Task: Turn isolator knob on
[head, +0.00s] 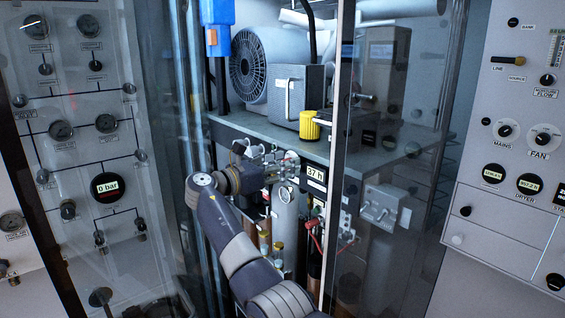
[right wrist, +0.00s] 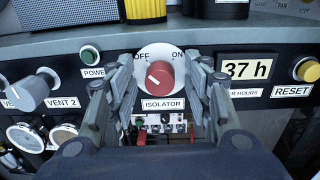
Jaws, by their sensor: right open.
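The isolator knob (right wrist: 160,75) is red on a round white plate, between the labels OFF at upper left and ON at upper right. A pale mark shows on its left part; I cannot tell exactly which label it points to. My right gripper (right wrist: 163,84) is open, with one finger on each side of the knob and a visible gap to it. In the head view, my right gripper (head: 268,164) is at the panel under the grey shelf and hides the knob. My left gripper is not in view.
A 37 h display (right wrist: 248,69) and yellow RESET button (right wrist: 307,70) are right of the knob. A green POWER button (right wrist: 90,54) and grey VENT lever (right wrist: 34,90) are left. Glass door panels (head: 345,120) stand beside the opening.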

